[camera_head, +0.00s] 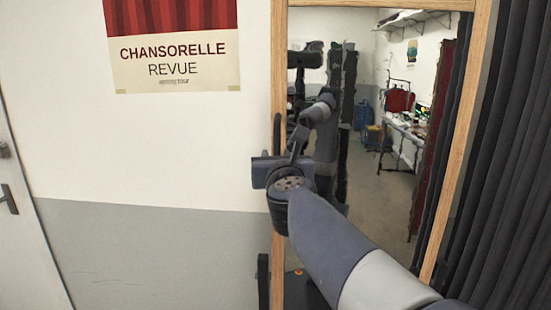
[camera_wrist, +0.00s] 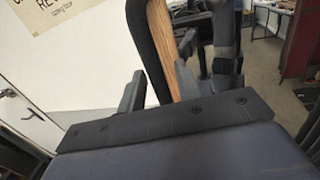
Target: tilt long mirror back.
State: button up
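The long mirror (camera_head: 281,85) has a light wood frame and stands upright-looking in the head view, its glass reflecting the room and my arm. A dark upright handle (camera_head: 277,134) sits on its left frame edge. My gripper (camera_wrist: 158,90) is at this left edge. In the wrist view its two dark fingers are apart, with the wood frame (camera_wrist: 161,45) and a dark strip along its left side (camera_wrist: 146,45) running up between them. Whether the fingers touch the handle or frame cannot be told. My own wrist hides part of the frame in the head view.
A wall with a Chansorelle Revue poster (camera_head: 172,55) is on the left, beside a door (camera_head: 25,240) with a lever handle. Dark pleated curtains (camera_head: 510,170) hang close on the mirror's right. The table and clothes inside the glass are reflections.

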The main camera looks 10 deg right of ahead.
grip_shut()
dwell(0.5)
